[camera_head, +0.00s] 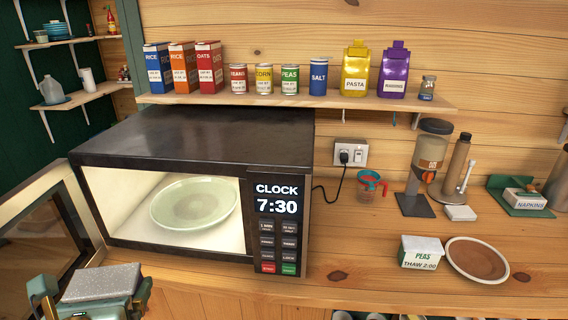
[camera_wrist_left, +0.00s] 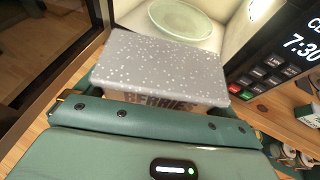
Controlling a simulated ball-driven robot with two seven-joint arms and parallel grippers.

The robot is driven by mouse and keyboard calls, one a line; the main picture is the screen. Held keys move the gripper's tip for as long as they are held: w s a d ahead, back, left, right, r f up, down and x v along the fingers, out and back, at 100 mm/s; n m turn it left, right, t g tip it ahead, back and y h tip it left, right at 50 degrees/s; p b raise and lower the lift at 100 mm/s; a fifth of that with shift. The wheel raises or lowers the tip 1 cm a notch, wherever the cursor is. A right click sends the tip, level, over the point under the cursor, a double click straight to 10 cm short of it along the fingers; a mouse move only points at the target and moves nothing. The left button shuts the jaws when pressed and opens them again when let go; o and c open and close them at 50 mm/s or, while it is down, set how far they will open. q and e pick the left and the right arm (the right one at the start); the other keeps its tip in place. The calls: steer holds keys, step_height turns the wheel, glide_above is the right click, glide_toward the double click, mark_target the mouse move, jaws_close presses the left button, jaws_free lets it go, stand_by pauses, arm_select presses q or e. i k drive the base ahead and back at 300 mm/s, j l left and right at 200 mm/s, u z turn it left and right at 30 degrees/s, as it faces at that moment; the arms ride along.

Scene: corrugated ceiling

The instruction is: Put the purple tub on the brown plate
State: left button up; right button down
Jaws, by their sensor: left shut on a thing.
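My left gripper (camera_head: 97,300) is shut on a tub with a speckled grey lid (camera_head: 104,281), in front of the open microwave at the lower left. In the left wrist view the tub (camera_wrist_left: 165,68) is labelled "BERRIES"; little of its side shows, and I cannot make out purple on it. The brown plate (camera_head: 478,259) is empty on the wooden counter at the right, far from my left gripper. My right gripper is not in view.
The microwave (camera_head: 200,140) holds a pale green plate (camera_head: 195,202); its door (camera_head: 40,240) hangs open at left.

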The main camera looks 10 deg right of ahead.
mark_target(476, 260)
steer(key=z, duration=0.4)
steer(key=k+l+z, duration=0.1)
steer(key=z, duration=0.3)
steer(key=l+z, duration=0.15)
steer(key=z, duration=0.25)
steer(key=l+z, duration=0.1)
steer(key=z, duration=0.3)
